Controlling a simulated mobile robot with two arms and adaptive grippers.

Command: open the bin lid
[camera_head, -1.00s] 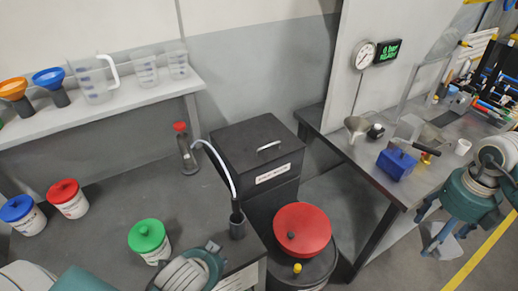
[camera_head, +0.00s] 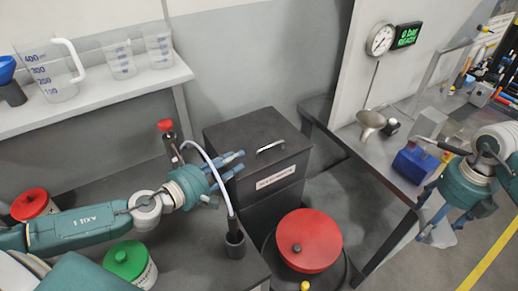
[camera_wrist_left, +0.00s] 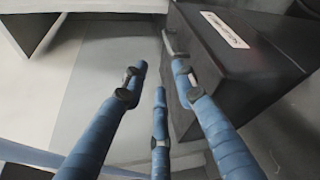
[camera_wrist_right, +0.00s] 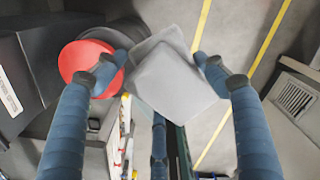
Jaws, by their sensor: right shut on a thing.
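The black bin (camera_head: 278,186) stands behind the workbench, its lid (camera_head: 262,135) down, with a silver handle (camera_head: 270,146) on top and a white label on the front. In the left wrist view the bin (camera_wrist_left: 215,75) fills the upper right.
A red round-lidded drum (camera_head: 310,240) stands in front of the bin. A dark cup with a pale curved tube (camera_head: 235,238) and a red-topped bottle (camera_head: 170,145) are close to my left arm. A bench with a blue box (camera_head: 415,165) is at right.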

